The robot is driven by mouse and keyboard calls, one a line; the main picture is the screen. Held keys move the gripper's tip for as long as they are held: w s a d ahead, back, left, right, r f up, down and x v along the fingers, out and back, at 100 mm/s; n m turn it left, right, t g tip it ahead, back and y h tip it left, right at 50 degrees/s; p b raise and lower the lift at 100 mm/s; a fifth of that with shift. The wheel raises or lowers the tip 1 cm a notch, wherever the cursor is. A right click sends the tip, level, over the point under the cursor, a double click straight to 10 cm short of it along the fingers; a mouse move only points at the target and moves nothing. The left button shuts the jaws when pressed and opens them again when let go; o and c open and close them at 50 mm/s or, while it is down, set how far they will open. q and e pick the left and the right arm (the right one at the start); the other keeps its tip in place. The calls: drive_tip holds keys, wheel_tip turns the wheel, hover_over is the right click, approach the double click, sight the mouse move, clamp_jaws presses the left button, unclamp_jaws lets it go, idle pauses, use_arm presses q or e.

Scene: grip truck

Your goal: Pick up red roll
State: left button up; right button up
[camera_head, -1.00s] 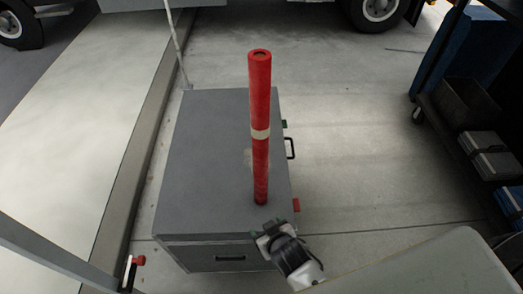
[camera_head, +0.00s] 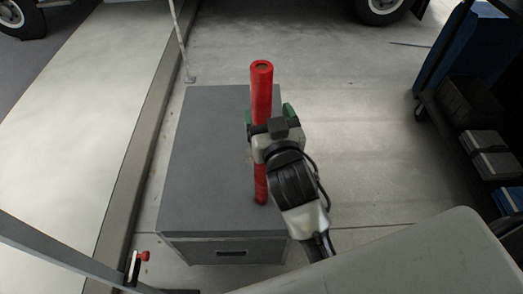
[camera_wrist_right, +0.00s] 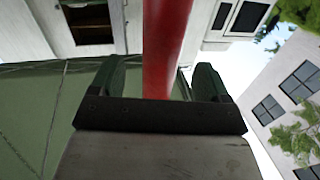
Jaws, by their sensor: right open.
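The red roll (camera_head: 261,88) stands upright on top of the grey case (camera_head: 205,160), near its right side, in the head view. My right gripper (camera_head: 270,116) is at the upper half of the roll, and its wrist hides the roll's middle. In the right wrist view the red roll (camera_wrist_right: 166,45) runs between the two green-tipped fingers of my right gripper (camera_wrist_right: 160,82). The fingers are open, with a gap showing beside the roll, wider on its left. My left gripper is not in view.
A grey rail with a red knob (camera_head: 145,256) crosses the lower left. A thin pole (camera_head: 180,40) stands behind the case. A dark cart with boxes (camera_head: 470,110) is at the right. The concrete floor (camera_head: 360,140) between case and cart is clear.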

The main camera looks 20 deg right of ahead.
sight(264, 109)
drive_tip(key=shift+w+r, duration=0.1)
drive_tip(key=shift+w, duration=0.4)
drive_tip(key=w, duration=0.1)
drive_tip(key=w+p, duration=0.1)
drive_tip(key=w, duration=0.1)
drive_tip(key=shift+w+f+p, duration=0.2)
drive_tip(key=shift+w+p, duration=0.1)
drive_tip(key=shift+w+f, duration=0.1)
drive_tip(key=shift+w, duration=0.2)
drive_tip(key=shift+s, duration=0.1)
drive_tip(key=shift+c, duration=0.2)
clamp_jaws()
